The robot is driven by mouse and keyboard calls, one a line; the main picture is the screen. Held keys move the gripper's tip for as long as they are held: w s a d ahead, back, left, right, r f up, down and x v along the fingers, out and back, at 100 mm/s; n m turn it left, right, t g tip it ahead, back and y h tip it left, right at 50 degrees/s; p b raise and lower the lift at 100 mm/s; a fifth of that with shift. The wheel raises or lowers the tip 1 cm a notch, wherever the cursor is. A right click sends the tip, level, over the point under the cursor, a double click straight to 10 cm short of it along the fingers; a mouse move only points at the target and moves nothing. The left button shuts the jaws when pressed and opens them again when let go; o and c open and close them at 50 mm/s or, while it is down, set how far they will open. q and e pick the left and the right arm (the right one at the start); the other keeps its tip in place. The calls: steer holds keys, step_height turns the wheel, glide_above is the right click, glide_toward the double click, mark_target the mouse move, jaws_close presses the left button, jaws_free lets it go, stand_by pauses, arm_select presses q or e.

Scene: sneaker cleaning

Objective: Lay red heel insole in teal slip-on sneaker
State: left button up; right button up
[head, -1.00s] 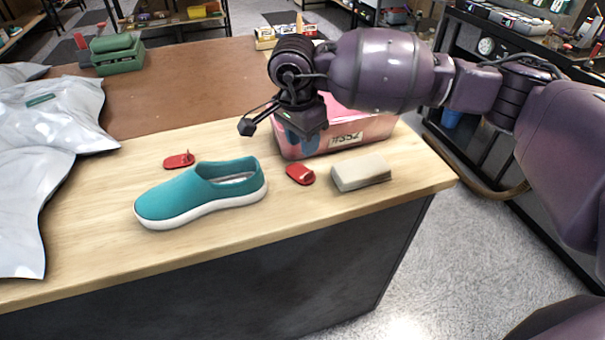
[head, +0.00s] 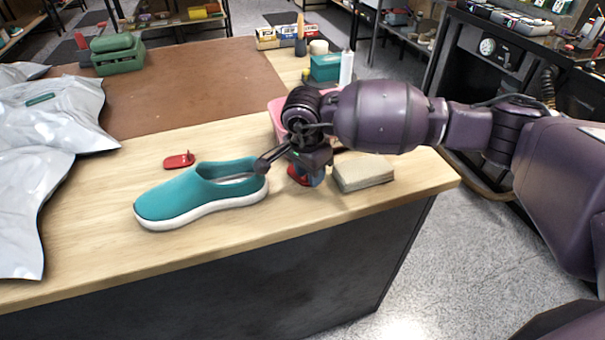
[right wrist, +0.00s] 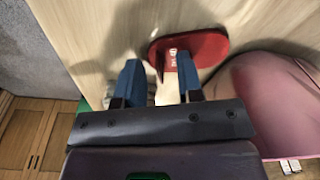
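The teal slip-on sneaker (head: 195,193) stands upright on the wooden bench, its opening facing up. One red heel insole (head: 179,160) lies behind it, with a small upright tab. A second red heel insole (head: 298,175) lies right of the sneaker, partly hidden by my right gripper (head: 312,176). In the right wrist view the blue fingers of my right gripper (right wrist: 158,72) are apart. A red insole (right wrist: 205,47) lies flat at their tips, partly overlapped by one finger; I cannot tell whether they touch. My left gripper is out of view.
A pale block (head: 362,173) lies just right of my right gripper. Silver bags (head: 50,130) cover the left side.

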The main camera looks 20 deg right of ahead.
jaws_close()
steer(key=shift+r, duration=0.1)
